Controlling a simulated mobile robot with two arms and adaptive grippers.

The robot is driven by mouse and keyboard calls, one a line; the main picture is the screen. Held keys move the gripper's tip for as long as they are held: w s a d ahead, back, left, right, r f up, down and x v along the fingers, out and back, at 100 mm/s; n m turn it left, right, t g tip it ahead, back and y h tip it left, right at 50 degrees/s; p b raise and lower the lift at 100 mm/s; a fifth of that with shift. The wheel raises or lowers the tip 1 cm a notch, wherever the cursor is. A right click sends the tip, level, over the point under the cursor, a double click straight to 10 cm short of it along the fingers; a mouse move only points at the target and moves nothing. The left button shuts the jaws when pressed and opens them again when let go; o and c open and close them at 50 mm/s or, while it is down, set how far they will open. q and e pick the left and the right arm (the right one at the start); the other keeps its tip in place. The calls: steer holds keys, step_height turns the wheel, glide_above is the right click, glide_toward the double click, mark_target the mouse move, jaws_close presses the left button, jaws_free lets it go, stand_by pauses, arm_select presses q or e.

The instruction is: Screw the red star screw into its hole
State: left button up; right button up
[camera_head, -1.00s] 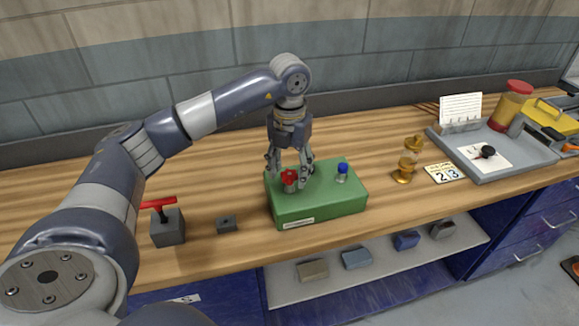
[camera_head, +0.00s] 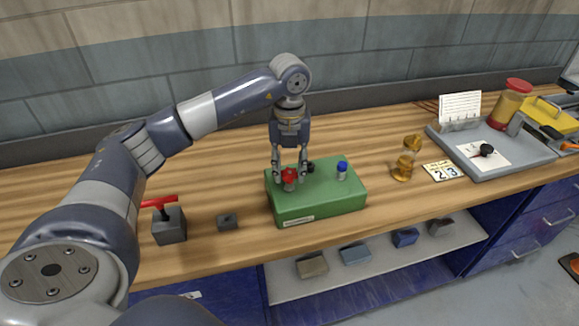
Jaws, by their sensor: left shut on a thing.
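The red star screw (camera_head: 289,174) stands upright at the left part of the green block (camera_head: 320,204), with its red head on top. My left gripper (camera_head: 290,180) points straight down from above, its fingers on either side of the red head and shut on it. Whether the shank is in its hole, and how deep, I cannot tell. A blue-headed screw (camera_head: 342,170) stands on the right part of the block. A small black knob (camera_head: 310,167) shows behind the gripper. My right gripper is not in view.
To the left are a grey block with a red T-handle (camera_head: 168,226) and a small dark block (camera_head: 228,222). To the right are an amber hourglass-shaped object (camera_head: 407,159), a number card (camera_head: 440,171) and a grey tray (camera_head: 486,172). Bare wood lies between them.

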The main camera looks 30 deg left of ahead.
arm_select(q)
steer(key=m, duration=0.2)
steer(key=shift+m+b, duration=0.35)
steer(key=shift+m, duration=0.95)
steer(key=m, duration=0.2)
steer(key=shift+m+b, duration=0.3)
steer(key=shift+b, duration=0.1)
steer(key=shift+m, duration=1)
steer(key=m+b, duration=0.1)
steer(key=m, duration=0.3)
steer(key=shift+m, duration=0.3)
